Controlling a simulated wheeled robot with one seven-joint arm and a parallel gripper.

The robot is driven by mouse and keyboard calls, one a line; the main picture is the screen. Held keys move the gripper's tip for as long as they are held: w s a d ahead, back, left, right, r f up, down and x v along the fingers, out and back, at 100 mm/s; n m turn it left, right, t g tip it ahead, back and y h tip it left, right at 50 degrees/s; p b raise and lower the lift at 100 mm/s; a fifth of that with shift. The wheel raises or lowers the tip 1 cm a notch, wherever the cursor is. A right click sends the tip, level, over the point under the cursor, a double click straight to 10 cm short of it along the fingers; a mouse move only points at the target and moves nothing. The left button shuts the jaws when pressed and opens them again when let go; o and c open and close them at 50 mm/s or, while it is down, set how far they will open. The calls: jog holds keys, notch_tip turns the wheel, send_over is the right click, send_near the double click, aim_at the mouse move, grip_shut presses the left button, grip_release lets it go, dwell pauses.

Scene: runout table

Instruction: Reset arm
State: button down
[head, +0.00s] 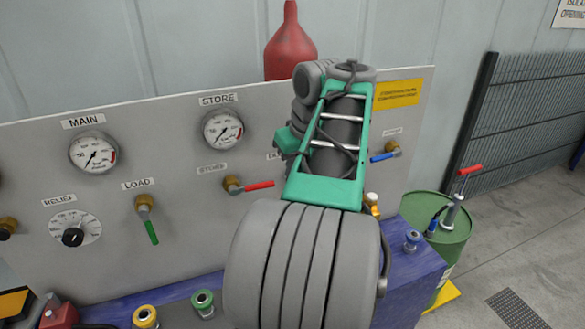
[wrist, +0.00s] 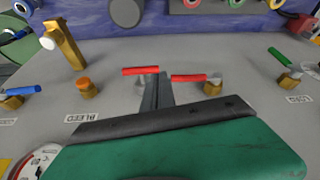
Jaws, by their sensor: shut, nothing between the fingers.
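My gripper (wrist: 156,82) shows in the wrist view as a narrow dark pair of fingers beyond its green and black housing. It is shut and holds nothing. Its tip is seen close to red lever handles (wrist: 189,78) on the grey panel; I cannot tell whether it touches them. In the head view my arm rises in front of the panel (head: 95,240) and hides its middle right part. The gripper itself is hidden there behind the arm.
The panel carries gauges (head: 222,130), a red-handled valve (head: 250,187), a green-handled valve (head: 147,222) and a blue-handled valve (head: 385,156). A blue bench (head: 405,285) holds small fittings below. A green drum (head: 440,240) stands right. Open floor (head: 540,230) lies beyond.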

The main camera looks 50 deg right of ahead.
jog(key=shift+b+v, duration=0.55)
jog(key=shift+v, duration=0.6)
jog(key=shift+w, duration=0.15)
